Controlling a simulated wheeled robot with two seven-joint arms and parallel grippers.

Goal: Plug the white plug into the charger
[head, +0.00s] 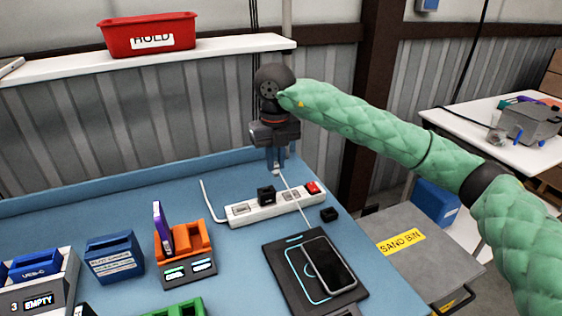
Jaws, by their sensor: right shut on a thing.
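My right gripper (276,163) points down above the back of the blue table, behind a white power strip. It is shut on a small white piece that looks like the white plug (276,171), mostly hidden by the fingers. A thin white cable (291,190) runs from near it forward across the strip. The white power strip (238,215) has a black block (266,195) standing on it, which may be the charger, and a red switch (313,187) at its right end. My left gripper is out of view.
A phone (328,265) lies on a dark pad (284,260) at front. An orange holder (190,240), blue box (114,258) and labelled bins (38,270) stand left. A red HOLD tray (150,33) sits on the shelf. The table's back left is clear.

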